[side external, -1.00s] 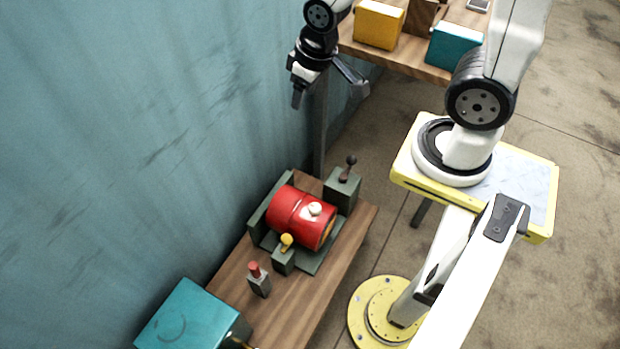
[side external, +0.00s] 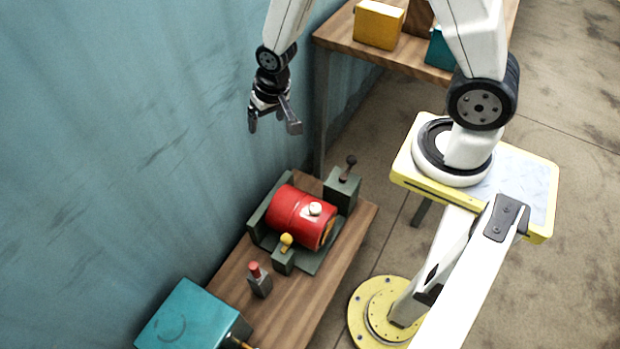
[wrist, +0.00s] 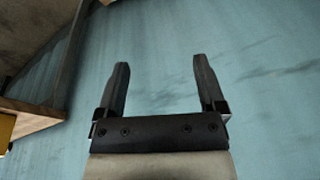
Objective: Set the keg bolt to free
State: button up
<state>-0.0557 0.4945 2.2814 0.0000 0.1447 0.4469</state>
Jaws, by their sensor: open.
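A red keg (side external: 296,212) lies on its side in a dark green cradle (side external: 321,256) on a low wooden bench. A yellow-knobbed piece (side external: 287,240) stands on a small green block at the keg's near side. A dark ball-topped lever (side external: 348,167) stands on a green block at the keg's far end. I cannot tell which of these is the keg bolt, nor its setting. My gripper (side external: 272,125) is open and empty, in the air above and beyond the keg. In the wrist view its two fingers (wrist: 161,65) are spread before the blue wall; no keg shows there.
A red-topped grey piece (side external: 259,280) stands on the bench (side external: 292,300) nearer the camera. A teal box (side external: 187,318) is at the bench's near end. The blue wall (side external: 130,130) runs close on the left. A shelf (side external: 342,47) with a yellow box (side external: 379,25) is behind.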

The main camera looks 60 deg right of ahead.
notch_tip(320, 180, down, 9)
jog(key=w+a+m, duration=0.2)
jog(key=w+m, duration=0.1)
jog(key=m, duration=0.8)
send_over(287, 236)
jog(key=s, duration=0.1)
jog(key=s+x, duration=0.2)
jog(key=x, duration=0.7)
jog(key=s+f+x, duration=0.1)
jog(key=s+x, duration=0.1)
jog(key=x, duration=0.7)
jog(key=s+x, duration=0.2)
jog(key=x, duration=0.8)
jog(key=shift+s+d+f, duration=0.3)
jog(key=shift+f, duration=0.05)
jog(key=shift+f, duration=0.1)
jog(key=shift+x, duration=3.75)
jog(key=shift+s, duration=0.15)
grip_shut()
